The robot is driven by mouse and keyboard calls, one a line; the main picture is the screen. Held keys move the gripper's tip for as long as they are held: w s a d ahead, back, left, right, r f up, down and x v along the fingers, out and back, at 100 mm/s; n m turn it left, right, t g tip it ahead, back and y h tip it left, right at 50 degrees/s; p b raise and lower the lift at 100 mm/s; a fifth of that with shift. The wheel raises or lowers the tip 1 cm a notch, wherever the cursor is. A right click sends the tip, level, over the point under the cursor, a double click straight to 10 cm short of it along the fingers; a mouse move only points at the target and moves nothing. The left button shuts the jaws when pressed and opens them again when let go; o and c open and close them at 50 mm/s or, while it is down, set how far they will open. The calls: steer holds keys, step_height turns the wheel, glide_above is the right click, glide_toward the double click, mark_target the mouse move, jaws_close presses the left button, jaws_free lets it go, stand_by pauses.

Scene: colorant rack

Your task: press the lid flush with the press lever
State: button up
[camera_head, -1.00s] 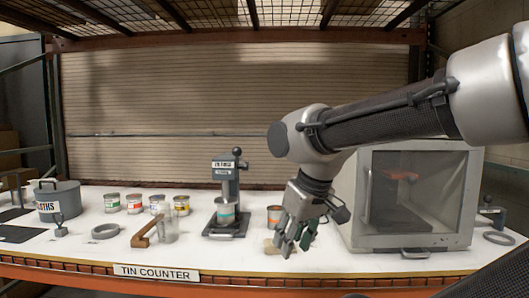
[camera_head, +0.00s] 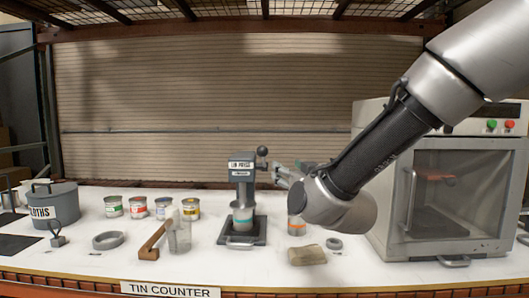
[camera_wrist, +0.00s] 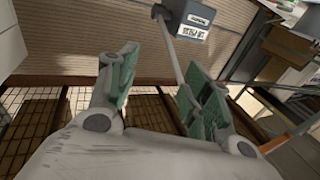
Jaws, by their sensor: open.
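The lid press (camera_head: 242,172) stands mid-counter, a grey post labelled LID PRESS on a dark base. Its press lever (camera_head: 262,152) ends in a dark ball at the head's right side. A tin with a teal band (camera_head: 243,218) stands upright on the base under the head; whether its lid is flush is too small to tell. My gripper (camera_head: 286,174) is just right of the lever, partly hidden by my arm. In the wrist view my gripper (camera_wrist: 163,82) is open and empty, with the lever's rod (camera_wrist: 173,50) showing between the fingers and the press head (camera_wrist: 193,22) beyond.
Another tin (camera_head: 296,225) stands right of the press, near a tan block (camera_head: 307,255) and a small grey ring (camera_head: 334,243). A glass-doored cabinet (camera_head: 402,225) stands at right. Several tins (camera_head: 137,208), a wooden-handled tool (camera_head: 152,243) and a grey pot (camera_head: 53,203) are at left.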

mark_target(264, 154)
steer(key=s+a+t, duration=0.1)
steer(key=s+a+r+t, duration=0.1)
steer(key=a, duration=0.1)
steer(key=s+a+t, duration=0.1)
steer(key=a+t, duration=0.1)
steer(key=shift+s+a+r+h, duration=0.1)
steer(key=shift+s+r+h, duration=0.1)
steer(key=shift+r+h, duration=0.15)
steer(key=shift+w+a+r, duration=0.1)
steer(key=shift+w+r, duration=0.05)
steer(key=shift+r, duration=0.05)
steer(key=x, duration=0.7)
steer(key=shift+r, duration=0.15)
jaws_close()
